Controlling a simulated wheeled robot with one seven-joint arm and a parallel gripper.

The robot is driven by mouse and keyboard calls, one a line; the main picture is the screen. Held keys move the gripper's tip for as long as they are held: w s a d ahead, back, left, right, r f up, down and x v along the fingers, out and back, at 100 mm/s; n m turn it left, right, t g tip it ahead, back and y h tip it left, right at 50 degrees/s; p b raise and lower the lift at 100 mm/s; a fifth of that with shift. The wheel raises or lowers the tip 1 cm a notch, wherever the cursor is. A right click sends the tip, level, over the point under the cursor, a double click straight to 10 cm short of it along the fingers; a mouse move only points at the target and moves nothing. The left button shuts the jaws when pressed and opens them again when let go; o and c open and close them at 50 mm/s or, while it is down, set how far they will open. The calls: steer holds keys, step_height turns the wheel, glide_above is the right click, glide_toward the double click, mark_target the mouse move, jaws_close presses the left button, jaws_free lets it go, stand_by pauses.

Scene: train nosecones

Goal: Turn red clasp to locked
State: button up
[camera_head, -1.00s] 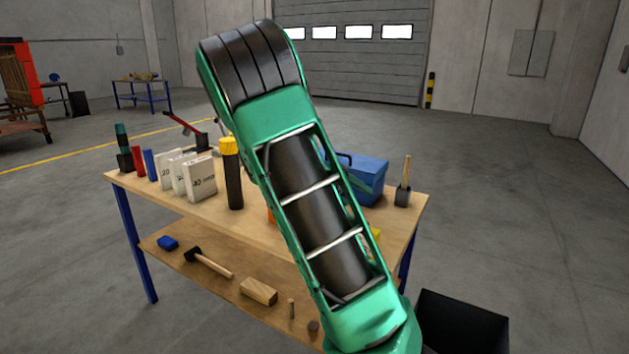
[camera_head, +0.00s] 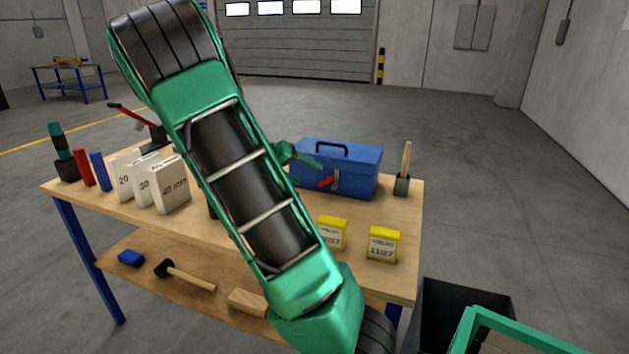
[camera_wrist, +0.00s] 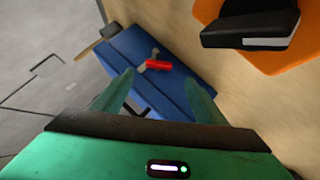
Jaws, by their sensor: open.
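The red clasp (camera_head: 327,182) is on the front of the blue toolbox (camera_head: 362,167) at the back right of the workbench. Its red handle points left from a grey metal catch (camera_head: 336,179), nearly level and slightly tilted. In the wrist view the red clasp (camera_wrist: 158,65) lies crosswise over the grey catch, between the lines of my fingers. My gripper (camera_wrist: 160,78) is open and empty, one green finger on each side, and appears apart from the clasp. In the head view my gripper (camera_head: 303,158) is in front of the toolbox, partly hidden by my arm.
Two yellow labelled boxes (camera_head: 383,244) stand at the bench's front right. An orange and black object (camera_wrist: 250,22) is close by at the wrist view's top right. A brush in a holder (camera_head: 403,172) is right of the toolbox. White boxes (camera_head: 170,187) stand left.

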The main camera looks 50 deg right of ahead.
mark_target(324, 181)
steer(key=x, duration=0.9)
steer(key=shift+s, duration=0.1)
steer(key=c, duration=1.1)
